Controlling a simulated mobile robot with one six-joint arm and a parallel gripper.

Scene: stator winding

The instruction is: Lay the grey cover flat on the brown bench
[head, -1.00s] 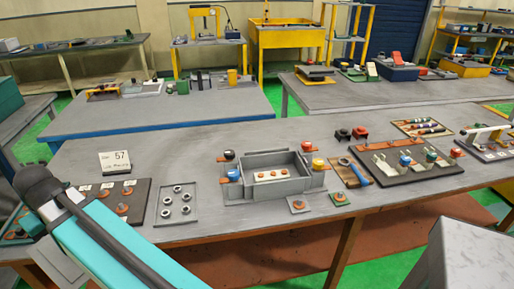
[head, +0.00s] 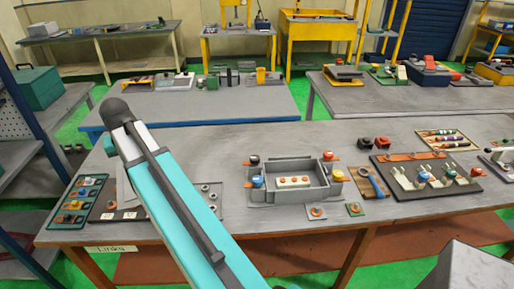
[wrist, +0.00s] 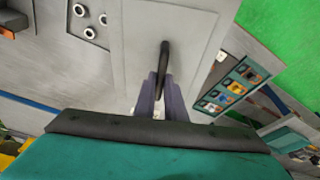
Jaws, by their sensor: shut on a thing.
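The grey cover (wrist: 200,45) is a flat pale plate with a dark upright handle (wrist: 164,58), filling the upper middle of the wrist view. My gripper (wrist: 159,82) is shut on that handle. In the head view my arm hides the gripper and most of the cover; a pale slanted edge (head: 123,187) left of the arm looks like part of it. The brown bench (head: 300,142) has a worn grey top and brown wooden legs. The cover is over the bench's left part; I cannot tell whether it touches the top.
An open grey box (head: 262,197) stands mid-bench. A tray of coloured parts (head: 78,200) lies at the left end, with several metal rings (head: 212,197) right of my arm. A tool board (head: 425,178) is at right. Bare top shows behind the box.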

